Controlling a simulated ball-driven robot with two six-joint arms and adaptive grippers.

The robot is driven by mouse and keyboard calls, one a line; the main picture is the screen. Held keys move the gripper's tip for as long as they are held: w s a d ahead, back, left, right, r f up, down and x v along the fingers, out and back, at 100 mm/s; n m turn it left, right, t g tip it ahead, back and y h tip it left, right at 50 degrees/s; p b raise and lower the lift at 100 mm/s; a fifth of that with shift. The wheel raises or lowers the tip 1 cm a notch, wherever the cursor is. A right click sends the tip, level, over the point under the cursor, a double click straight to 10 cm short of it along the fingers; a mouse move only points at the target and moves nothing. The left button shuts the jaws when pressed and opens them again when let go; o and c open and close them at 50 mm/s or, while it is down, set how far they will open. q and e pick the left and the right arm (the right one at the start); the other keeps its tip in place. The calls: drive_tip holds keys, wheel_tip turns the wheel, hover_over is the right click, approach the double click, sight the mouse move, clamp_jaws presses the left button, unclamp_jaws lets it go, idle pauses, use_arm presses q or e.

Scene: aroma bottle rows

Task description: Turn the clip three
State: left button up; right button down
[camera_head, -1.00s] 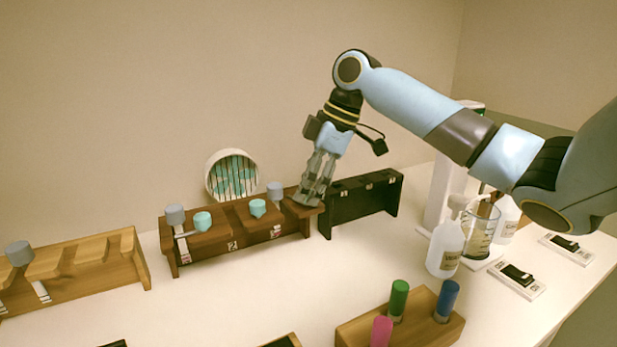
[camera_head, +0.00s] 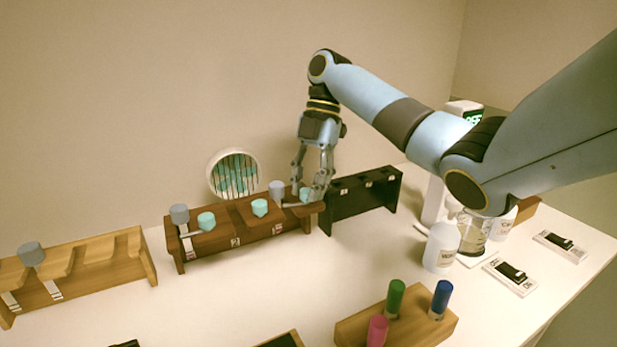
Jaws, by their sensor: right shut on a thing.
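The dark brown rack (camera_head: 270,230) stands at the back of the table with numbered slots. Teal caps (camera_head: 206,221) and (camera_head: 260,207) sit in its left and middle slots. A third teal cap (camera_head: 305,194) shows between my right gripper's fingers at the rack's right slot. A thin grey bar (camera_head: 190,233) lies by the left slot, and I cannot make out a separate clip at the right slot. My right gripper (camera_head: 306,200) points down and is shut on the third teal cap, which the fingers partly hide. My left gripper is not in view.
A black rack (camera_head: 362,205) stands close to the right. Grey caps (camera_head: 179,213) and (camera_head: 277,189) rise behind the brown rack's slots. A wooden block (camera_head: 420,330) with colored caps and a bottle (camera_head: 441,247) stand right.

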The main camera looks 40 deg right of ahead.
drive_tip(key=shift+w+r+n+g+p, duration=0.1)
drive_tip(key=shift+n+g+p, duration=0.3)
drive_tip(key=shift+n+p, duration=0.9)
drive_tip(key=shift+h, duration=0.3)
drive_tip(key=c, duration=1.1)
unclamp_jaws()
drive_tip(key=shift+o, duration=0.2)
